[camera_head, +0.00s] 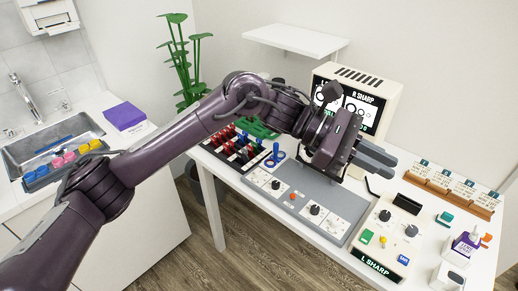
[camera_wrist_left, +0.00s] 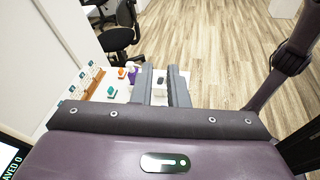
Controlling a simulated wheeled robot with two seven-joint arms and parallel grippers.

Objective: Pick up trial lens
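In the head view, a rack of red and black handled pieces (camera_head: 238,147), which look like trial lenses, lies at the table's back left. A blue ringed piece (camera_head: 275,155) lies just right of it. I cannot tell which piece is the trial lens meant. My left gripper (camera_head: 392,166) is above the table, right of both, with its fingers pointing right. It is open and empty; the wrist view shows a gap between the fingers (camera_wrist_left: 160,70). Neither lens piece shows in the wrist view. My right gripper is not in view.
A grey control panel (camera_head: 292,198) covers the table's left middle. A beige monitor (camera_head: 386,89) stands behind my gripper. A beige device (camera_head: 378,254) sits at the front; a wooden card rack (camera_head: 481,210) and small bottles stand to the right. A sink counter (camera_head: 150,195) is at left.

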